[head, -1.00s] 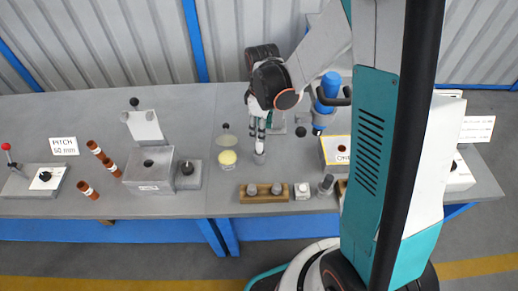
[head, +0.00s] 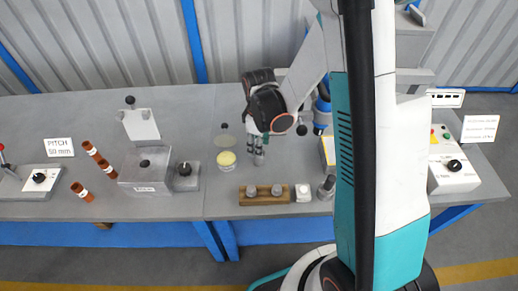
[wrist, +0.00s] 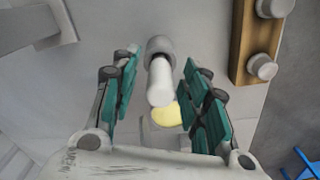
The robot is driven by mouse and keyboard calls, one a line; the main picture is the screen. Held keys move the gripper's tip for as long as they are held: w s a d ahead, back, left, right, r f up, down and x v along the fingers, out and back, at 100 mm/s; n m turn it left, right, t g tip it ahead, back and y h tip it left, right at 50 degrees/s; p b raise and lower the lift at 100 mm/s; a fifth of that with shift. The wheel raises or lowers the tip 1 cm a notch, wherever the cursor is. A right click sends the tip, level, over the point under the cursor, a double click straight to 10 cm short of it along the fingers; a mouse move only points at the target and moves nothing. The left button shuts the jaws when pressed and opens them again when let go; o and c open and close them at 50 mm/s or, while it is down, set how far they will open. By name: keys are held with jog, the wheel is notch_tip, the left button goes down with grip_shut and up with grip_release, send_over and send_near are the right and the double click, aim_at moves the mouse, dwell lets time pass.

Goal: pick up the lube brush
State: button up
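The lube brush (wrist: 160,85) appears to be the pale upright rod standing in a round grey holder (wrist: 160,46) in the wrist view. My gripper (wrist: 158,72) is open, with its teal-padded fingers on either side of the rod and a gap visible at both sides. In the head view my gripper (head: 258,152) points down over the holder (head: 258,160), and it hides most of the brush. The bristles cannot be seen.
A tin with yellow contents (head: 226,159) stands just left of the holder. A wooden block with grey knobs (head: 263,193) is in front. A grey box (head: 147,170) and brown tubes (head: 107,167) are further left. A control box (head: 453,172) is at right.

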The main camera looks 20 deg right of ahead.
grip_shut()
jog(key=shift+r, duration=0.15)
